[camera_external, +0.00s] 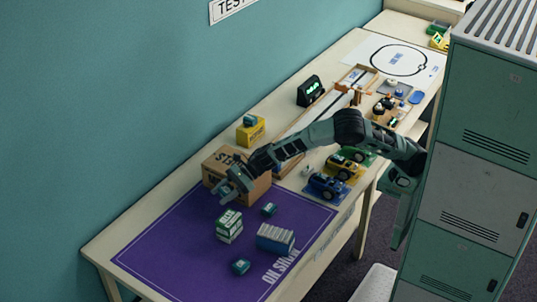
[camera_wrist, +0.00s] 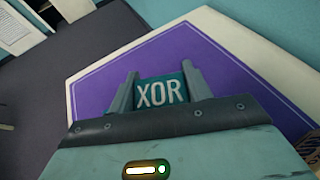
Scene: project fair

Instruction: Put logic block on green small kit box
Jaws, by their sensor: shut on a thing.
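A teal logic block marked XOR (camera_wrist: 160,93) sits between the two fingers of my gripper (camera_wrist: 160,84) in the wrist view, and the fingers are shut on it. In the external view my gripper (camera_external: 232,190) is above the purple mat, in front of the cardboard box. The block is hard to make out there. The green small kit box (camera_external: 229,226), green and white, stands upright on the mat, below my gripper in the picture and apart from it. The kit box does not show in the wrist view.
Teal blocks (camera_external: 269,209) and (camera_external: 240,267) and a ridged grey-teal block (camera_external: 275,239) lie on the purple mat (camera_external: 180,255). A cardboard box (camera_external: 260,188) and a yellow box (camera_external: 252,133) stand behind. Toy cars (camera_external: 327,186) are to the right. The mat's left part is clear.

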